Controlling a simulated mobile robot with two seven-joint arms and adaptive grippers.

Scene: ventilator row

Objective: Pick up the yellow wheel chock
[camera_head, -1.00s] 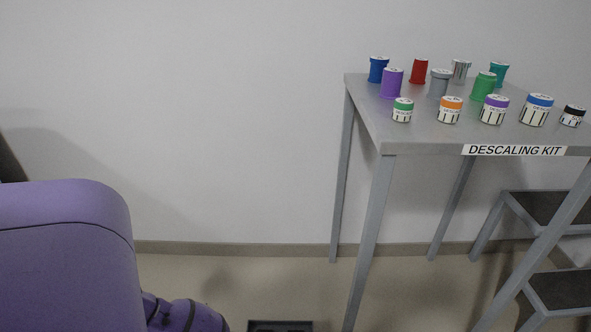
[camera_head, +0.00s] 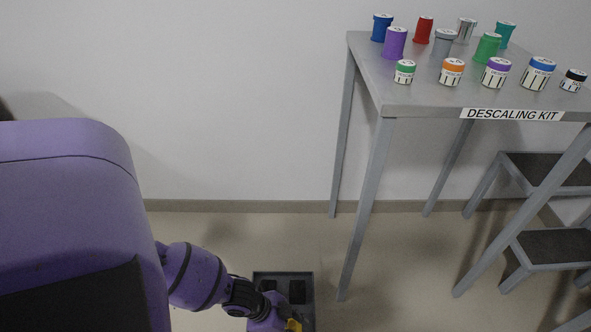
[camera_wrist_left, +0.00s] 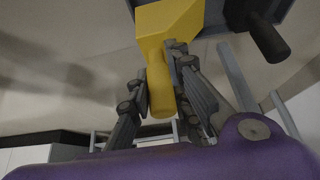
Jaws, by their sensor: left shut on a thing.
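The yellow wheel chock (camera_wrist_left: 168,30) fills the upper middle of the left wrist view, a wide block with a rounded handle. My left gripper (camera_wrist_left: 162,82) has its two dark fingers on either side of the handle and is shut on it. In the head view only a small yellow piece of the chock (camera_head: 293,325) shows at the bottom edge, beside my purple left wrist and in front of the grey tray (camera_head: 311,300). Whether the chock still touches the tray cannot be told. My right gripper is not in view.
Dark blocks (camera_head: 297,291) sit in the tray; a dark piece with a handle (camera_wrist_left: 268,38) shows near the chock in the wrist view. A grey table (camera_head: 420,95) with several jars and a step stool (camera_head: 550,246) stand right.

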